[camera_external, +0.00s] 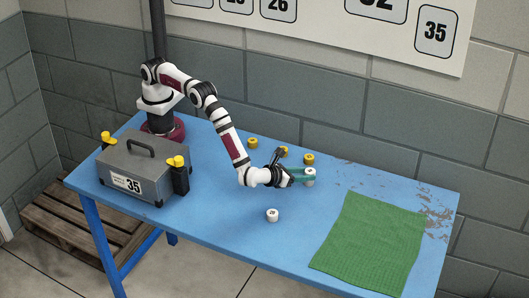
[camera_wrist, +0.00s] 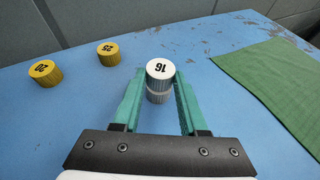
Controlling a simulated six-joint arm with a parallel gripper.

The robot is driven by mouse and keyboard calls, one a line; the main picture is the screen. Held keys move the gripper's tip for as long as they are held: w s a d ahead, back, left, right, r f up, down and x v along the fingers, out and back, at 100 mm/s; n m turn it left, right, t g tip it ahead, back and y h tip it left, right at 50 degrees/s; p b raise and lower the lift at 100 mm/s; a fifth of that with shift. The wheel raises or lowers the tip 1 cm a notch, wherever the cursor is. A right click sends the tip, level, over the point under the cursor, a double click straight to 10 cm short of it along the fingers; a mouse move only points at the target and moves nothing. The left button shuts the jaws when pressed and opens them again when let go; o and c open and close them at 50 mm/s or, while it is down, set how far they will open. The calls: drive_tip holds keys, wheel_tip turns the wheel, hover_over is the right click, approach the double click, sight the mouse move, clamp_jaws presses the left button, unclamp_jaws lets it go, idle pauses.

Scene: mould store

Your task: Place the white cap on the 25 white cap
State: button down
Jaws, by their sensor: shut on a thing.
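In the wrist view my gripper (camera_wrist: 158,92) has its teal fingers on both sides of a white cap (camera_wrist: 160,69) marked 16, seen upside down. A second white ribbed piece (camera_wrist: 158,96) shows directly under it, like a stack of two; any number on the lower piece is hidden. In the external view my gripper (camera_external: 302,176) is shut at this white stack (camera_external: 310,176), which stands upright on the blue table. I cannot tell which of the two pieces the fingers grip. Another white cap (camera_external: 272,215) stands alone nearer the front, its number too small to read.
A green cloth (camera_external: 370,245) lies at right. A grey case (camera_external: 145,165) marked 35 stands at left. The table's front middle is mostly clear.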

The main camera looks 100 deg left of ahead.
drive_tip(key=shift+c, duration=2.2)
unclamp_jaws()
